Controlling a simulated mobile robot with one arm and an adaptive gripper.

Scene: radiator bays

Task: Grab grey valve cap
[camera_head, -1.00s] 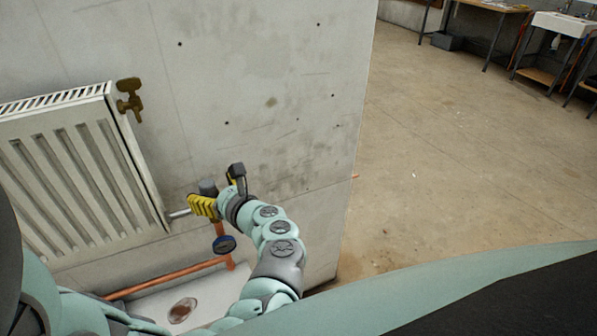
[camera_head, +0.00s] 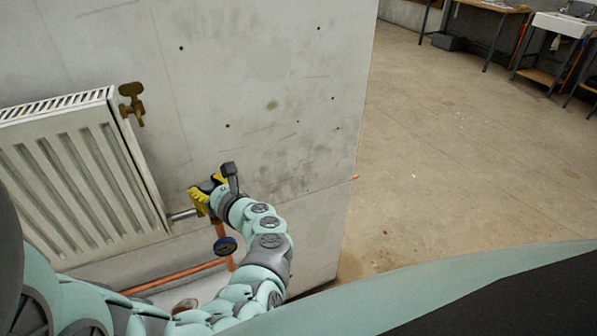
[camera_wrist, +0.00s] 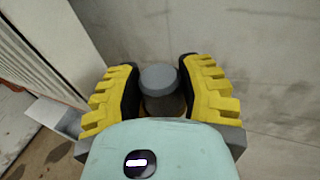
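The grey valve cap (camera_wrist: 160,78) shows in the wrist view as a round, flat-topped cylinder between my two fingers. In the head view it is hidden behind my gripper (camera_head: 207,190), beside the radiator's lower right corner. My gripper (camera_wrist: 160,85) has yellow ribbed fingers with black inner pads. The fingers are spread, one on each side of the cap, with very little room between pads and cap. I cannot tell whether either pad touches it.
A white radiator (camera_head: 75,175) hangs at left, with a brass valve (camera_head: 131,104) at its upper right. The concrete wall (camera_head: 270,90) stands behind; open floor (camera_head: 450,150) lies right.

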